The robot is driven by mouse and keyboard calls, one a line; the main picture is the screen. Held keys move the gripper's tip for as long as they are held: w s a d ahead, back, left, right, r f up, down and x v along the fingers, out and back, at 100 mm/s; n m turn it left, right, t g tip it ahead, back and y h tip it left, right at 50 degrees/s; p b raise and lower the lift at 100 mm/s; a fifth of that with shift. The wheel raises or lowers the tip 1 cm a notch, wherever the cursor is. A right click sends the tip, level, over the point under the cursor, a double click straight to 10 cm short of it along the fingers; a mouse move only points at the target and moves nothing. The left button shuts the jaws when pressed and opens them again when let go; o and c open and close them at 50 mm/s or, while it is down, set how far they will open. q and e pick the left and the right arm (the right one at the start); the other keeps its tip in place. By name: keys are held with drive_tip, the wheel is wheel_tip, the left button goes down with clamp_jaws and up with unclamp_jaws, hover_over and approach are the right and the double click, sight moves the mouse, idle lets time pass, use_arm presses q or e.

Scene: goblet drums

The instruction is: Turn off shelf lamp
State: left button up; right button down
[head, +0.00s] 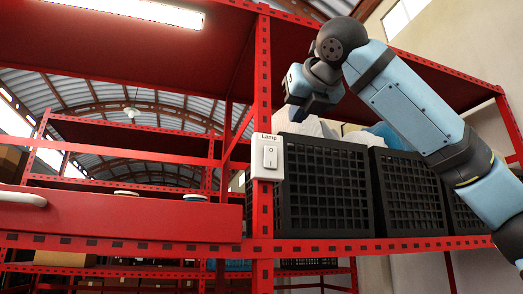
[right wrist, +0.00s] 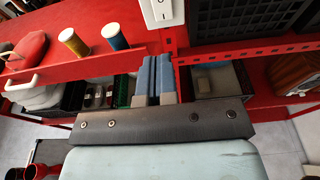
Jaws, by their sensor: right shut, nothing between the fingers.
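The lamp switch (head: 268,157) is a white rocker plate labelled "Lamp", fixed to the red shelf post, with O above and I below. Part of its white plate shows at the top of the right wrist view (right wrist: 163,12). The shelf lamp (head: 140,10) is a bright tube under the upper shelf, and it is lit. My right gripper (head: 299,108) is up and to the right of the switch in the head view. In the right wrist view its blue fingers (right wrist: 155,62) are together and empty, pointing toward the post, with the tips below the switch plate. My left gripper is not in view.
Black crates (head: 325,190) stand on the shelf right of the post. A red toolbox-like panel (head: 120,220) with a white handle is at left. Two spools (right wrist: 73,42) stand on the shelf in the right wrist view. A red shelf beam (head: 380,243) runs below the crates.

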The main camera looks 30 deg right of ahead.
sight(271, 150)
drive_tip(key=shift+s+d, duration=0.1)
drive_tip(key=shift+d, duration=0.15)
drive_tip(key=x, duration=0.4)
drive_tip(key=p+x, duration=0.1)
drive_tip(key=x, duration=0.7)
drive_tip(key=shift+w+r+p, duration=0.3)
drive_tip(key=shift+w+r, duration=0.05)
drive_tip(key=shift+w, duration=0.05)
drive_tip(key=shift+w+d, duration=0.1)
drive_tip(key=shift+w, duration=0.5)
